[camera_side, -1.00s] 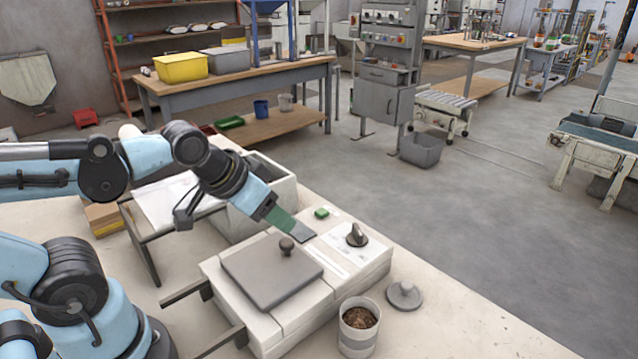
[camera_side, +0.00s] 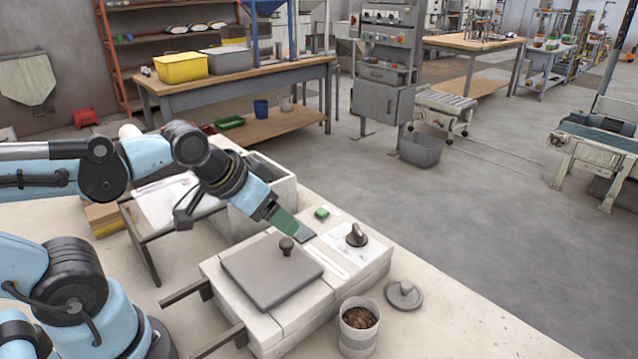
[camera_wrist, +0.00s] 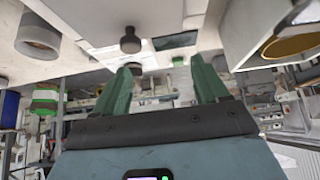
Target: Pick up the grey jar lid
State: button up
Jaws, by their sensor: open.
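The grey jar lid (camera_side: 404,295) is a round disc with a small knob. It lies on the pale bench top, right of the white machine and beside the open jar (camera_side: 360,328), which holds brown pellets. The jar's round opening also shows at the upper left of the wrist view (camera_wrist: 38,36). I cannot clearly make out the lid in that view. My gripper (camera_side: 287,224) is above the back of the machine, left of and behind the lid and well apart from it. In the wrist view its two green fingers (camera_wrist: 161,68) are spread, with nothing between them.
The white machine (camera_side: 290,318) has a grey plate with a knob (camera_side: 286,246) and a dark dial (camera_side: 356,236). It stands between my gripper and the lid. The bench is clear right of the lid.

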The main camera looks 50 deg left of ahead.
jog(key=o, duration=0.4)
jog(key=shift+o, duration=0.2)
jog(key=shift+w+d+r, duration=0.2)
jog(key=shift+w+r, duration=0.05)
jog(key=shift+w, duration=0.05)
jog(key=w+d+r+m+g, duration=0.3)
jog(key=w+d+m, duration=0.1)
jog(key=w+d, duration=0.35)
jog(key=m+g, duration=0.4)
jog(key=m, duration=0.1)
send_over(407, 284)
notch_tip(407, 284, down, 6)
jog(key=f, duration=0.5)
jog(key=shift+w+d+f, duration=0.2)
jog(key=shift+w+f, duration=0.05)
jog(key=shift+f, duration=0.05)
jog(key=shift+s+a+f, duration=0.1)
jog(key=shift+f, duration=1.3)
jog(key=shift+s+a+f, duration=0.1)
jog(key=shift+f, duration=1.25)
